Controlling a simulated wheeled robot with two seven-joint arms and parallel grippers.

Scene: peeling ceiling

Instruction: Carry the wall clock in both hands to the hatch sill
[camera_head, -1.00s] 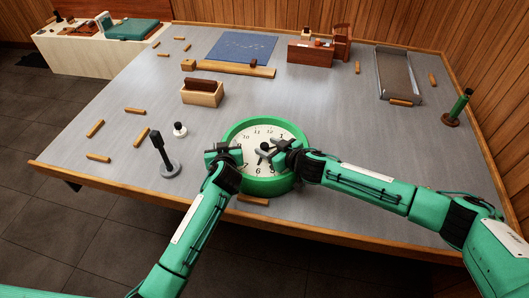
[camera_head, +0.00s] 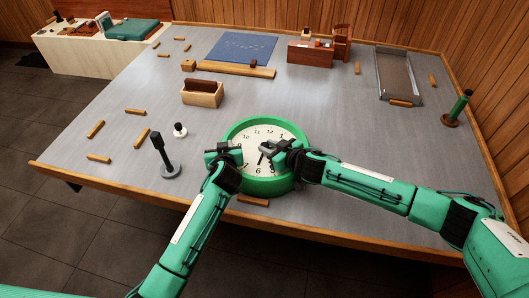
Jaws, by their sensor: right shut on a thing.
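The wall clock (camera_head: 258,135) is round, with a thick green rim and a white face, and rests near the front edge of the grey table (camera_head: 330,120). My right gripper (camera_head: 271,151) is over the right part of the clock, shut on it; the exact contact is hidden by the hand. My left gripper (camera_head: 227,152) is at the clock's left rim. Its fingers are small and overlap the rim, so their gap is unclear. I cannot make out a hatch sill.
A dark upright post on a round base (camera_head: 168,158) and a small white-based knob (camera_head: 180,130) stand left of the clock. A wooden box (camera_head: 202,98), blue mat (camera_head: 240,47), metal tray (camera_head: 381,72) and several wooden sticks lie around. The table right of the clock is mostly clear.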

